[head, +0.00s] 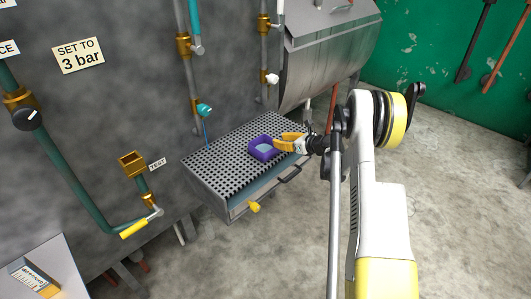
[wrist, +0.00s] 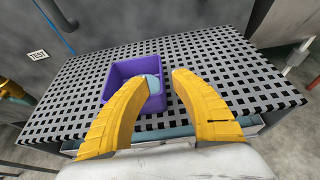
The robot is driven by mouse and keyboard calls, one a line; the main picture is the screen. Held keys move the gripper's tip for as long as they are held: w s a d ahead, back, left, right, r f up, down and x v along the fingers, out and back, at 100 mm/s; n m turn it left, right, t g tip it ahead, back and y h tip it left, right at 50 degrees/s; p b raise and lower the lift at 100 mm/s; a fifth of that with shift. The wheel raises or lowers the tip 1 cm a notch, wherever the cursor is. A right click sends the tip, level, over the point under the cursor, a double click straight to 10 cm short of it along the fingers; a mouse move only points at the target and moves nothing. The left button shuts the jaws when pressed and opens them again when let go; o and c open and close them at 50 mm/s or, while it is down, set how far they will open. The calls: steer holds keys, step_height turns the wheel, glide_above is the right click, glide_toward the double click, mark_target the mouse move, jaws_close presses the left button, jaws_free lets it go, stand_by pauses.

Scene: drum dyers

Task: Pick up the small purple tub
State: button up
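The small purple tub (head: 258,156) sits on the perforated grey top of a bench-like tray (head: 225,165) and has something pale blue inside. In the wrist view the tub (wrist: 121,73) is upright, left of centre. My gripper (head: 279,143) has yellow fingers and is at the tub's right side. In the wrist view my gripper (wrist: 165,76) is open with a gap between its tips. The left finger overlaps the tub and hides part of it; the right finger is to the right of it. I cannot tell whether either finger touches the tub.
A metal drum (head: 325,62) hangs behind and right of the tray. Pipes with valves run up the wall, including a teal knob (head: 204,110) behind the tray. A dark handle (head: 290,174) and a yellow tap (head: 253,206) stick out in front. The perforated top around the tub is clear.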

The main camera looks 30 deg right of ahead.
steer(key=b+x, duration=0.1)
steer(key=x, duration=0.3)
steer(key=shift+s+a, duration=0.1)
steer(key=shift+a, duration=0.1)
jaws_close()
steer(key=shift+f, duration=0.1)
steer(key=shift+r, duration=0.45)
steer(key=r+p, duration=0.1)
steer(key=d+r+p, duration=0.1)
steer(key=r, duration=0.1)
steer(key=shift+r, duration=0.3)
steer(key=s+d+r+p, duration=0.3)
steer(key=s+d+r, duration=0.3)
steer(key=s, duration=0.2)
steer(key=shift+s+d+r+p, duration=0.2)
steer(key=shift+s+d+p, duration=0.05)
steer(key=shift+d+p, duration=0.15)
